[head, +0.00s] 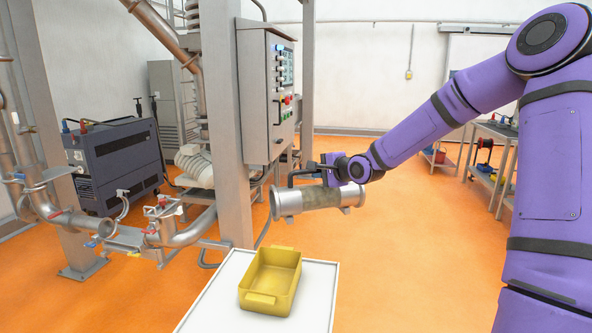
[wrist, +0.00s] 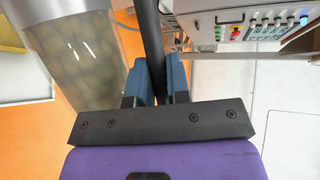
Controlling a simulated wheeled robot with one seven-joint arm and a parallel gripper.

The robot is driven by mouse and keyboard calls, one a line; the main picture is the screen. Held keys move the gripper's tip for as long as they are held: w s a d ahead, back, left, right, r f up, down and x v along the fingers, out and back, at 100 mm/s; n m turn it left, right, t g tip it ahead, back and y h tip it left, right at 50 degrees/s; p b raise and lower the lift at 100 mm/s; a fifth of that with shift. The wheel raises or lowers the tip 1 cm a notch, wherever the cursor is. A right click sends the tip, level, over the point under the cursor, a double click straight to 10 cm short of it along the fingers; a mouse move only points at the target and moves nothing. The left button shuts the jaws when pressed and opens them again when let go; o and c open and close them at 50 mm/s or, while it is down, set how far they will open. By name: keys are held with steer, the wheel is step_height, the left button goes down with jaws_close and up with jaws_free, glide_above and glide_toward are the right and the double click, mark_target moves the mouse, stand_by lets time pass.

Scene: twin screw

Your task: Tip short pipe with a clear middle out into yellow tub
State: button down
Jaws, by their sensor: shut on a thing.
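The short pipe (head: 322,197) has metal flanged ends and a see-through middle with murky greenish contents. It lies about level in the air, above and behind the yellow tub (head: 270,297), a little to its right. In the wrist view the pipe (wrist: 82,55) fills the left side, with rounded lumps showing through its clear part. My gripper (head: 322,172) is shut on the pipe's dark handle. In the wrist view its blue fingers (wrist: 156,82) stand on either side of the dark handle bar (wrist: 150,35). The tub stands upright, and its visible inside looks empty.
The tub stands on a white-topped table (head: 218,297). A grey control cabinet (head: 257,95) on a post stands behind and left of the pipe. Metal pipework (head: 190,232) runs at the left. Orange floor (head: 410,270) is open to the right of the table.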

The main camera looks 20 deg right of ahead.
mark_target(279, 193)
steer(key=shift+w+a+r, duration=0.1)
steer(key=shift+w+a, duration=0.2)
steer(key=shift+a, duration=0.2)
steer(key=shift+a+n, duration=0.4)
steer(key=shift+a, duration=0.25)
steer(key=shift+w+a+f+n+g+h, duration=0.1)
steer(key=shift+a+f+n+g+h, duration=0.1)
steer(key=shift+a+n+h, duration=0.45)
steer(key=shift+w+a+f+n+g+h, duration=0.1)
steer(key=shift+a+f+n+h, duration=0.2)
steer(key=shift+a, duration=0.7)
steer(key=shift+a+f+n+g+h, duration=0.1)
steer(key=shift+a+n+h, duration=0.4)
steer(key=shift+a, duration=0.3)
steer(key=shift+w+a+f+n+h, duration=0.1)
steer(key=shift+a+f+n+h, duration=0.5)
steer(key=shift+a+f, duration=0.7)
steer(key=shift+w+a+f+n+h, duration=0.1)
steer(key=shift+a+f+n+h, duration=0.45)
steer(key=shift+a+f, duration=0.7)
steer(key=shift+a, duration=0.1)
